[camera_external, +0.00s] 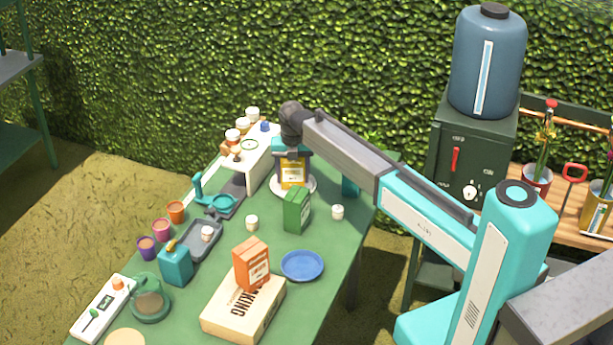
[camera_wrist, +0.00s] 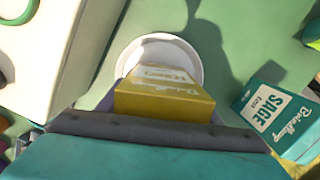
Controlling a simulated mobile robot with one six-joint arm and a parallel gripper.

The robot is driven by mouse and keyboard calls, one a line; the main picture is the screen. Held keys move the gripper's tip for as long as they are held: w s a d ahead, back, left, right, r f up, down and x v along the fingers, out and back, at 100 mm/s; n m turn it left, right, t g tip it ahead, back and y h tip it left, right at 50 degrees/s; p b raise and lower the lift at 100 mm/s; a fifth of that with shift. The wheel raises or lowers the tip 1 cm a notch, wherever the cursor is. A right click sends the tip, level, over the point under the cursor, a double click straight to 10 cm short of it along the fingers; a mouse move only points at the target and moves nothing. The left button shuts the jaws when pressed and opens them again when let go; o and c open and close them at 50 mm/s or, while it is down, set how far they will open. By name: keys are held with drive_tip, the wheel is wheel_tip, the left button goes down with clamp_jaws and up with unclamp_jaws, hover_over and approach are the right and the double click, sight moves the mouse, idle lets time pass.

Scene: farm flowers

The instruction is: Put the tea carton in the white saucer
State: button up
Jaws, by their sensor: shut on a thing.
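A yellow carton (camera_external: 293,173) with a white label is held upright in my gripper (camera_external: 291,157). The white saucer (camera_external: 311,189) is directly beneath it on the green table. In the wrist view, the yellow carton (camera_wrist: 165,98) sticks out past the edge of my gripper (camera_wrist: 160,128). The white saucer (camera_wrist: 188,52) shows behind and around the carton there. My gripper is shut on the carton's upper part. I cannot tell whether the carton's bottom touches the saucer.
A green carton (camera_external: 297,210) stands in front of the saucer, and a teal sage carton (camera_wrist: 272,108) stands beside it. A blue plate (camera_external: 302,266), an orange carton (camera_external: 251,264) on a box (camera_external: 243,308), and a white machine (camera_external: 250,158) share the table (camera_external: 268,240).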

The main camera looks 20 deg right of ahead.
drive_tip(key=shift+f, duration=0.35)
drive_tip(key=shift+f, duration=0.15)
drive_tip(key=o, duration=1.2)
drive_tip(key=shift+c, duration=0.2)
drive_tip(key=shift+s+a+r+b, duration=0.1)
drive_tip(key=shift+s+r+b, duration=0.2)
drive_tip(key=shift+r, duration=1.75)
drive_tip(key=shift+s+a+r+b, duration=0.1)
drive_tip(key=shift+r+b, duration=0.35)
drive_tip(key=shift+r, duration=1.6)
drive_tip(key=shift+s+r+b, duration=0.15)
drive_tip(key=shift+r+b, duration=0.2)
drive_tip(key=shift+r, duration=1.7)
